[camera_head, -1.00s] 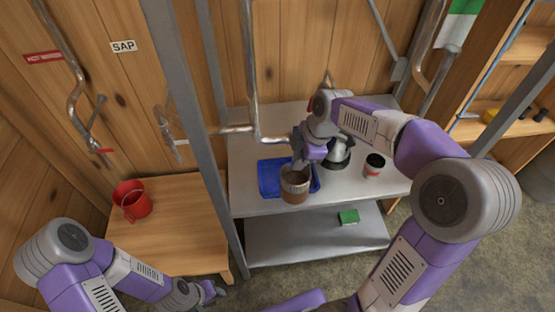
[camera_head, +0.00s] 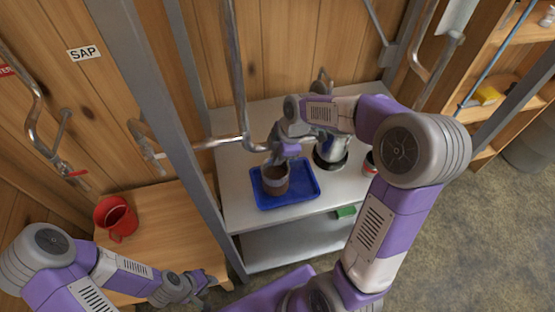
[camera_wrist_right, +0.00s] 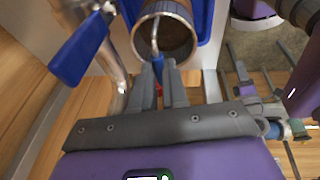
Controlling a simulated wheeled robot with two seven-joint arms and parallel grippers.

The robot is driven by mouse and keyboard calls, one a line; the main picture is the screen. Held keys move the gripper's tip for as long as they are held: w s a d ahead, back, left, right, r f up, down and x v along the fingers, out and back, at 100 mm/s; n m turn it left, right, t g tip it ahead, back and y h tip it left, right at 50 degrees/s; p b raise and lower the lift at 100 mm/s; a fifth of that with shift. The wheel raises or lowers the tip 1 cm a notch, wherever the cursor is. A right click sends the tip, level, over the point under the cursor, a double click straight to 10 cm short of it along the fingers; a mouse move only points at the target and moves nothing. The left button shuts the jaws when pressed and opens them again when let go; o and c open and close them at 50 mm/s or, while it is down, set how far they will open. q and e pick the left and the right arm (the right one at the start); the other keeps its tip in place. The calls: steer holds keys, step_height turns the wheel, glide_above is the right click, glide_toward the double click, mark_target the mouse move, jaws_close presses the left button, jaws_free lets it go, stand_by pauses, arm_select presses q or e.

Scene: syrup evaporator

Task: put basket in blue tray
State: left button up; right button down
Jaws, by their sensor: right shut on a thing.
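The basket (camera_head: 276,184) is a brown round container with a grey band and an open top. It is upright over the left part of the blue tray (camera_head: 303,200), within its outline; I cannot tell whether it touches the floor of the tray. My right gripper (camera_head: 273,161) is shut on the basket at its upper edge. In the right wrist view the fingers (camera_wrist_right: 165,72) are close together at the rim of the basket (camera_wrist_right: 148,42). My left gripper (camera_head: 207,284) is low near the wooden table, away from the basket; its jaws are too small to read.
The tray lies on a grey metal shelf table (camera_head: 240,205). A dark-based metal pot (camera_head: 331,158) and a small can (camera_head: 370,163) stand right of it. A metal post (camera_head: 165,130) rises at left. A red bucket (camera_head: 117,218) sits on the wooden table (camera_head: 170,215).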

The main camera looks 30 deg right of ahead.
steer(key=shift+f, duration=0.9)
steer(key=shift+f, duration=0.15)
steer(key=c, duration=1.1)
jaws_free()
steer(key=shift+c, duration=0.2)
